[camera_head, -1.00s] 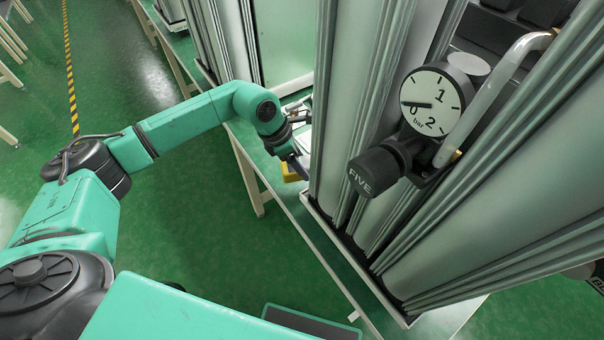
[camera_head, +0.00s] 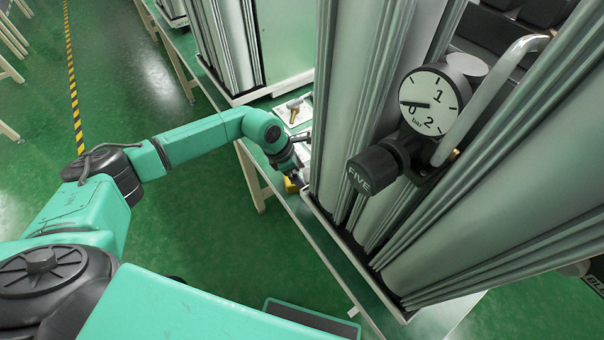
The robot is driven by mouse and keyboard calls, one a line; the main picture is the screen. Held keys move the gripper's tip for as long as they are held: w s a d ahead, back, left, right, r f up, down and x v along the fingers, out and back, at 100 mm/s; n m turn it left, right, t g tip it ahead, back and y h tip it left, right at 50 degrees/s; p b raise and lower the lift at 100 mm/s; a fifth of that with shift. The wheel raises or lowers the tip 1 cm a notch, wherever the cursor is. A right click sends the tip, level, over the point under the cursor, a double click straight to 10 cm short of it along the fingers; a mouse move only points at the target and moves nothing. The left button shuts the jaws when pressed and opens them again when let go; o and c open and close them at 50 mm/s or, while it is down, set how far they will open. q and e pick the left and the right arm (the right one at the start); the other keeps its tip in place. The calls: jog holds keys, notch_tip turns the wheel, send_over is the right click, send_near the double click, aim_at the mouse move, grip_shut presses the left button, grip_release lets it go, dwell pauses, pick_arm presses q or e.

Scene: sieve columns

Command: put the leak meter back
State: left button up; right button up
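My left gripper (camera_head: 297,177) is beyond the wrist of my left arm, low beside the left side of the tall grey columns. A small yellow thing (camera_head: 291,185) shows at its fingertips, mostly covered by the gripper; it looks like the leak meter, but too little shows to be sure. It has moved along with the gripper, which appears shut on it. The fingers themselves are small and partly hidden. My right gripper is not in view.
A round dial (camera_head: 430,102) marked in bar and a black knob (camera_head: 374,171) marked FIVE stand out from the near columns. A brass-coloured tool (camera_head: 295,114) lies on a white surface behind my wrist. The narrow bench (camera_head: 340,262) runs below the columns; green floor is open at left.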

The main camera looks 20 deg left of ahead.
pick_arm(q)
jog(key=shift+r, duration=0.1)
jog(key=b+v, duration=0.2)
jog(key=v, duration=1)
